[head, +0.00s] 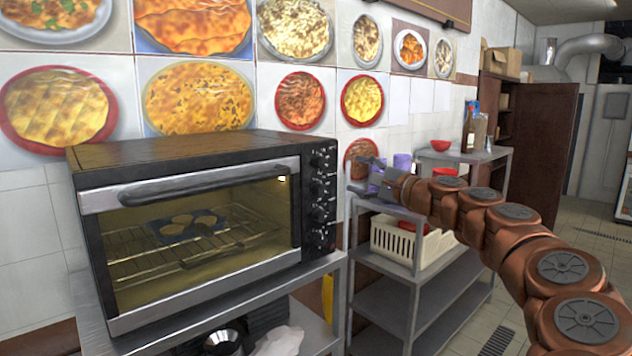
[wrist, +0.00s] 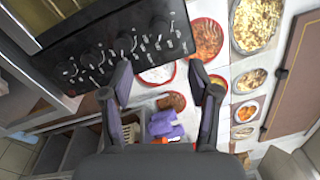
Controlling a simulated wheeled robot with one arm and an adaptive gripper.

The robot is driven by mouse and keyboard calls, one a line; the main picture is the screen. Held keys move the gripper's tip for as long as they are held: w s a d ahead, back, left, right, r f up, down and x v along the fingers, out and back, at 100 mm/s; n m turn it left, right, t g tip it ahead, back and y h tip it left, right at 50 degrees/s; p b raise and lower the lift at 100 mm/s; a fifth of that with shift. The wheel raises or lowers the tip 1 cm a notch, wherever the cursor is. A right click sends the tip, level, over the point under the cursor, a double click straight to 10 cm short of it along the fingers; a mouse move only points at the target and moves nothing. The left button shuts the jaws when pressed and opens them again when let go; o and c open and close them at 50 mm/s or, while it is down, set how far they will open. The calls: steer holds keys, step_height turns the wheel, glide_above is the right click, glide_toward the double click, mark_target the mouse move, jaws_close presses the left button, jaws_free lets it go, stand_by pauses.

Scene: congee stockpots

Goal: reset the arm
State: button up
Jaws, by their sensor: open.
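My gripper (head: 364,176) is in the head view, just right of the oven, at the end of my copper-coloured arm, which reaches in from the right. In the wrist view its two dark fingers (wrist: 159,76) stand apart with nothing held between them. The black toaster oven (head: 190,160) has its glass door closed. A dark muffin tray (head: 187,226) with several pale rounds sits on the rack inside. The oven's knob panel (wrist: 120,45) fills the upper left of the wrist view, near the left finger.
A metal stand (head: 338,290) holds the oven. Behind my gripper, a grey shelf unit (head: 385,298) bears a cream basket (head: 393,243), purple cups (head: 402,162) and a red bowl (head: 440,145). Tiled wall with food pictures runs behind. Open floor (head: 570,232) lies at right.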

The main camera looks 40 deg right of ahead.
steer(key=shift+a, duration=0.1)
steer(key=w+a+n+g+y, duration=0.2)
steer(key=w+a+n+y, duration=0.25)
steer(key=a, duration=0.85)
steer(key=s+a+f+n+g+y, duration=0.1)
steer(key=a+f+n+g, duration=0.25)
steer(key=a, duration=0.55)
steer(key=s+a+f+n+g+y, duration=0.1)
steer(key=a+f+n+g, duration=0.2)
steer(key=a, duration=0.6)
steer(key=s+a+f+n+g+y, duration=0.15)
steer(key=a+f+n, duration=0.25)
steer(key=a, duration=0.5)
steer(key=s+a+f+n+g+h, duration=0.3)
steer(key=s+a+f+n+g, duration=0.4)
steer(key=s+f, duration=0.6)
steer(key=s+d+f+g+h, duration=0.3)
steer(key=s+f, duration=0.6)
steer(key=s, duration=0.5)
steer(key=shift+s+d+f+h, duration=0.2)
steer(key=shift+d+f+h, duration=0.2)
steer(key=shift+d+h, duration=0.1)
